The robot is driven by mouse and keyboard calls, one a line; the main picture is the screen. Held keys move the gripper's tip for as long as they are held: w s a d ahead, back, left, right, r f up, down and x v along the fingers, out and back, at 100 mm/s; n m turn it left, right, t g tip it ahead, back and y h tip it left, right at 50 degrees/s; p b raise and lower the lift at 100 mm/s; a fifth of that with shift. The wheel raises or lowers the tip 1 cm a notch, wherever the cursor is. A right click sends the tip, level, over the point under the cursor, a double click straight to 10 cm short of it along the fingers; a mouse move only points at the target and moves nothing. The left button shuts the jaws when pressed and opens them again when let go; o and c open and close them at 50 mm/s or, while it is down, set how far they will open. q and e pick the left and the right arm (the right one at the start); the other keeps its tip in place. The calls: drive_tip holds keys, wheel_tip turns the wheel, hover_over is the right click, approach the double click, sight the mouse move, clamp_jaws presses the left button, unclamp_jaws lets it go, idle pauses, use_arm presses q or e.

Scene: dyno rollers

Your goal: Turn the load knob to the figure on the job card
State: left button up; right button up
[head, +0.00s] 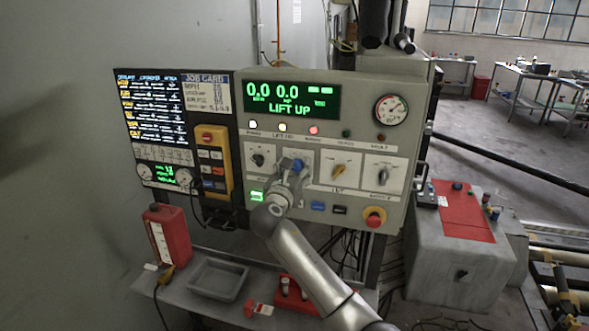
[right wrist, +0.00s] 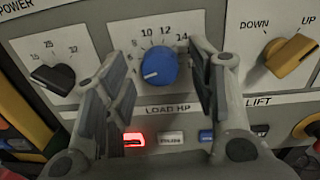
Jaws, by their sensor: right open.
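The blue load knob (right wrist: 159,67) sits on a white dial plate marked LOAD HP in the right wrist view. My right gripper (right wrist: 163,85) is open, with one finger on each side of the knob and visible gaps between. In the head view my right gripper (head: 292,174) is in front of the panel and partly covers the knob (head: 298,164). The job card (head: 207,93) is at the panel's upper left; its figures are too small to read surely.
A black knob (right wrist: 53,77) is left of the load knob, and an orange lift switch (right wrist: 291,58) is right. Lit and unlit buttons (right wrist: 170,138) lie below. The display (head: 291,101) reads 0.0, 0.0 and LIFT UP. A red emergency button (head: 374,217) is at lower right.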

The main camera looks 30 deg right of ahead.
drive_tip(key=c, duration=1)
drive_tip(key=shift+c, duration=0.2)
drive_tip(key=shift+m, duration=0.3)
